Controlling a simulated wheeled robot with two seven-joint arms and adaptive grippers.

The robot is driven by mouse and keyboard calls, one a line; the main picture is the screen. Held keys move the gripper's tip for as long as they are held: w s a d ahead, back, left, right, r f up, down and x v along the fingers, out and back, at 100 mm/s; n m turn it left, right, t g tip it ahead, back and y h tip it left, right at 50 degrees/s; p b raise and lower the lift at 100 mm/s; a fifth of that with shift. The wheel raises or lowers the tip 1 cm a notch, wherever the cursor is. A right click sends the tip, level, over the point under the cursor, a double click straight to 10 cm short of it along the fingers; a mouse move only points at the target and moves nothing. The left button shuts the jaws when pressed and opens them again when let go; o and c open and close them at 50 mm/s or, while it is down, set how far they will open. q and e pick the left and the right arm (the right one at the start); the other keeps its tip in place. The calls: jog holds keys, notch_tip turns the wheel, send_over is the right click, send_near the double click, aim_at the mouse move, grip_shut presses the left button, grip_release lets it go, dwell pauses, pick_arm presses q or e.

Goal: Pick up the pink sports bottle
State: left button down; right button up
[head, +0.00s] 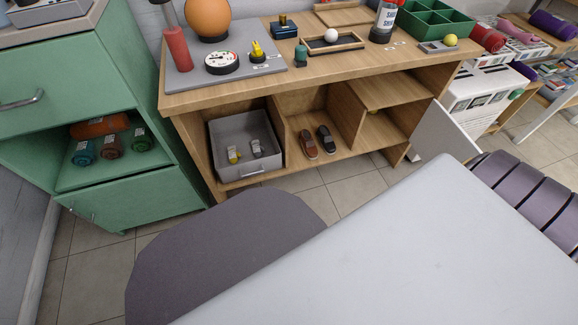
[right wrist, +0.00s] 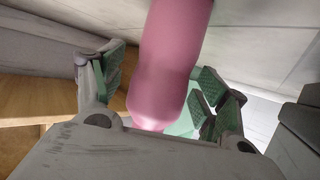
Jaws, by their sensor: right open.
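The pink sports bottle (right wrist: 165,65) fills the middle of the right wrist view, with its upper end cut off by the top edge. My right gripper (right wrist: 162,82) is open, with one green-padded finger left of the bottle and the other finger to its right. The bottle lies between the fingers in the picture; I cannot tell whether either pad touches it. In the head view I see neither gripper, and I cannot make out this bottle for certain.
A wooden bench (head: 290,88) with open shelves stands at the back, holding a grey bin (head: 222,135) and shoes (head: 318,140). A green cabinet (head: 60,65) stands at left.

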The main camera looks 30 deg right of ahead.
pick_arm(q)
jog(key=shift+s+f, duration=0.1)
jog(key=shift+s, duration=0.25)
pick_arm(e)
jog(key=c, duration=1.4)
jog(key=shift+r, duration=0.1)
jog(key=shift+c, duration=0.2)
pick_arm(q)
jog(key=shift+w+r, duration=0.35)
pick_arm(e)
jog(key=shift+r, duration=0.2)
